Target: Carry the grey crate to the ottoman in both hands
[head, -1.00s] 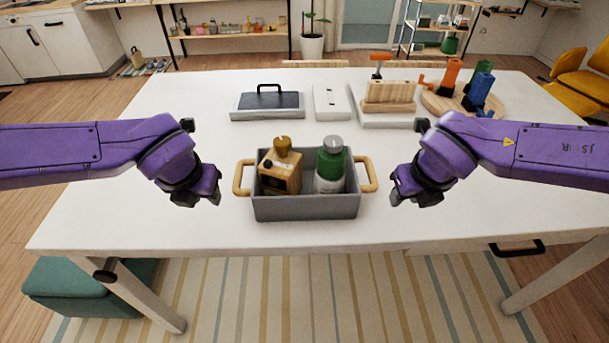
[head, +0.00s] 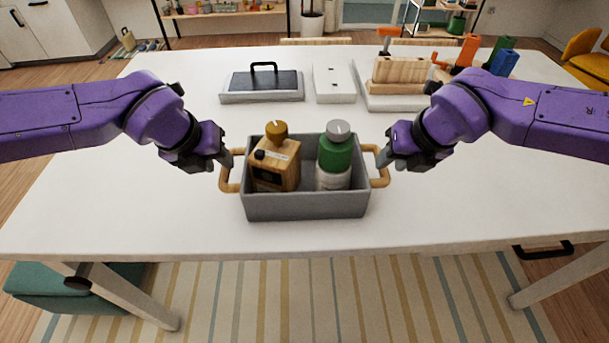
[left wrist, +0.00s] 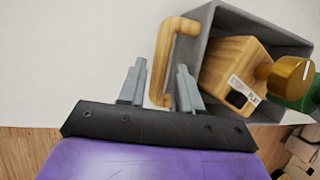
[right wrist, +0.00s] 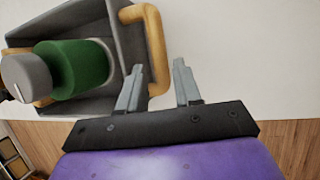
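The grey crate (head: 305,207) stands on the white table near its front edge, with a wooden handle at each end. It holds a wooden bottle with a gold cap (head: 275,165) and a green and white bottle with a grey cap (head: 335,160). My left gripper (left wrist: 160,82) is open, its fingers on either side of the left handle (left wrist: 172,50). My right gripper (right wrist: 158,80) is open, its fingers on either side of the right handle (right wrist: 152,45). The teal ottoman (head: 50,305) is on the floor at lower left, partly hidden by the table.
The white table (head: 120,215) is clear around the crate. Behind it stand a grey lidded tray (head: 262,85), a white box (head: 333,83) and a wooden block rack (head: 397,75). Table legs and a striped rug (head: 320,295) are in front.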

